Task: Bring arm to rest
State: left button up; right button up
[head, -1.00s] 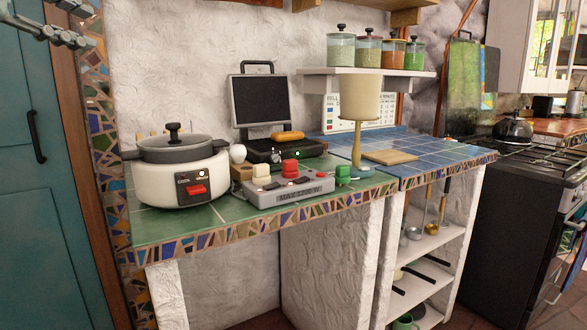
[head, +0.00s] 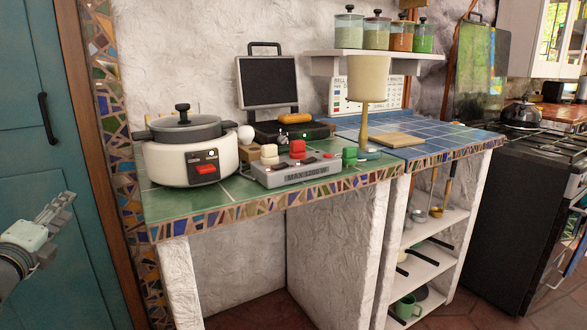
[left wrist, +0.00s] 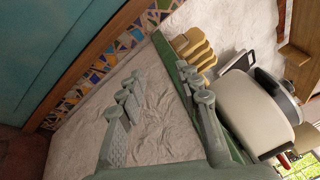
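My left gripper (head: 62,208) is at the left edge of the head view, low in front of the teal door and well apart from the counter. In the left wrist view its two grey fingers (left wrist: 163,92) stand apart with only the white wall behind the gap, so it is open and empty. Most of the left arm is cut off by the picture edge. My right gripper is in neither view.
A mosaic-edged counter (head: 228,214) holds a white cooker (head: 170,166), a grey switch box (head: 306,172), a black grill (head: 268,132) and a cream lamp (head: 366,80). Open shelves (head: 441,222) are below right. The teal door (head: 60,120) is behind my left gripper.

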pick_arm(q)
jog(key=s+d+f+n+g+y, duration=0.1)
jog(key=s+f+n+g, duration=0.25)
jog(key=f, duration=0.65)
jog(key=s+d+f+n+g, duration=0.2)
jog(key=s+f+n, duration=0.3)
jog(key=f, duration=0.5)
jog(key=s+d+f+n+g+y, duration=0.1)
jog(key=s+f+n+g, duration=0.3)
jog(key=f, duration=0.6)
jog(key=s+d+f+n+g+h, duration=0.3)
jog(key=s+d+f+n+g, duration=0.2)
jog(key=s+d+f, duration=1)
jog(key=s+d+n, duration=0.2)
jog(key=s, duration=0.1)
jog(key=shift+d+f+g+h, duration=0.2)
jog(key=shift+d+g+h, duration=0.15)
jog(key=shift+h, duration=0.05)
